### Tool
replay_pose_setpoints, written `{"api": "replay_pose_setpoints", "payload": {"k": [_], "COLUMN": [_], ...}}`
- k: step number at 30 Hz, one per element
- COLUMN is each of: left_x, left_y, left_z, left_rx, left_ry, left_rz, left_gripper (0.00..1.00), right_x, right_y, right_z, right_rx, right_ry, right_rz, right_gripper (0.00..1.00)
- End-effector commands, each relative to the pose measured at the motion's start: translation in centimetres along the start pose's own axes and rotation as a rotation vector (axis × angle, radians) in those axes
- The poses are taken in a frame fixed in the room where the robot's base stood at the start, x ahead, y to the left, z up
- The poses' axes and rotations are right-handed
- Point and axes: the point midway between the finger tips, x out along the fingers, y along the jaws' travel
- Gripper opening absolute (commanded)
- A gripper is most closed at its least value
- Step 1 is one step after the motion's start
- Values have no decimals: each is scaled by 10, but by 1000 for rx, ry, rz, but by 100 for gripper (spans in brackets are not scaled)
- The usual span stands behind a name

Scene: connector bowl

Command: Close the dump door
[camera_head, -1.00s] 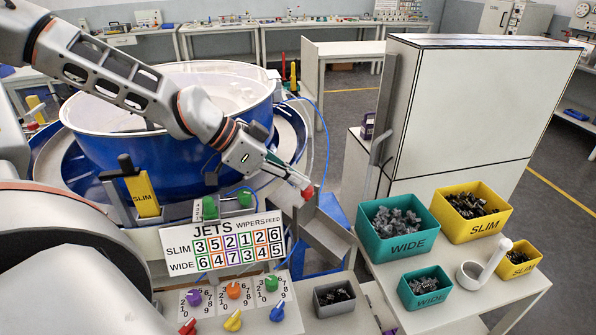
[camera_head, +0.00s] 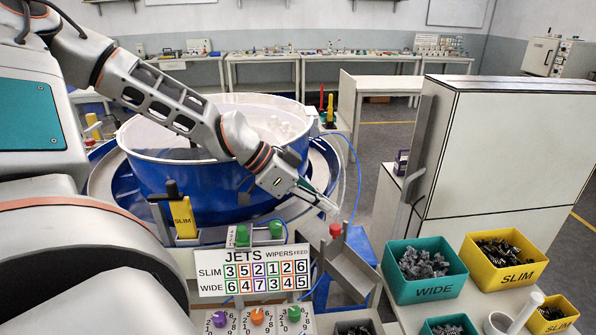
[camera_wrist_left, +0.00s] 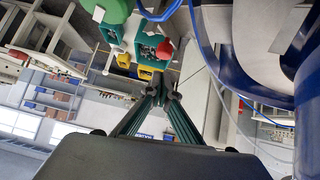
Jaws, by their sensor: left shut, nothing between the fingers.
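The dump door appears to be the grey metal flap and chute (camera_head: 347,268) beside the blue bowl, with a red knob (camera_head: 335,230) at its upper left. My left gripper (camera_head: 331,209) is just above the red knob, with its fingers shut and empty. I cannot tell in the head view whether it touches the knob. In the left wrist view the closed fingertips (camera_wrist_left: 167,92) show in the middle, and a red knob (camera_wrist_left: 165,49) appears beyond them. The right gripper is not in view.
The blue feeder bowl (camera_head: 150,170) stands behind the arm. A sign board with numbers (camera_head: 253,270) and two green knobs (camera_head: 275,229) are left of the chute. Teal (camera_head: 433,291) and yellow (camera_head: 505,281) bins stand on the right table, by a tall white cabinet (camera_head: 510,150).

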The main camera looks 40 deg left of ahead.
Motion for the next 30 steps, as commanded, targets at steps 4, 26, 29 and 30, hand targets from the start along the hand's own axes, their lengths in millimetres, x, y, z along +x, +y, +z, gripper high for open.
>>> {"api": "replay_pose_setpoints", "payload": {"k": [4,26,29,30], "left_x": [-21,-105,-106,-106], "left_y": [-4,-4,-4,-4], "left_z": [-6,-5,-5,-5], "left_rx": [3,4,3,3], "left_ry": [3,3,3,3], "left_rz": [-4,-4,-3,-3], "left_gripper": [0,0,0,0], "right_x": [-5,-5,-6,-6], "right_y": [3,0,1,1], "right_z": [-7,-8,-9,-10], "right_rx": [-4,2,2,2], "right_ry": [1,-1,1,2], "right_rz": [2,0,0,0], "right_gripper": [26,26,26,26]}}
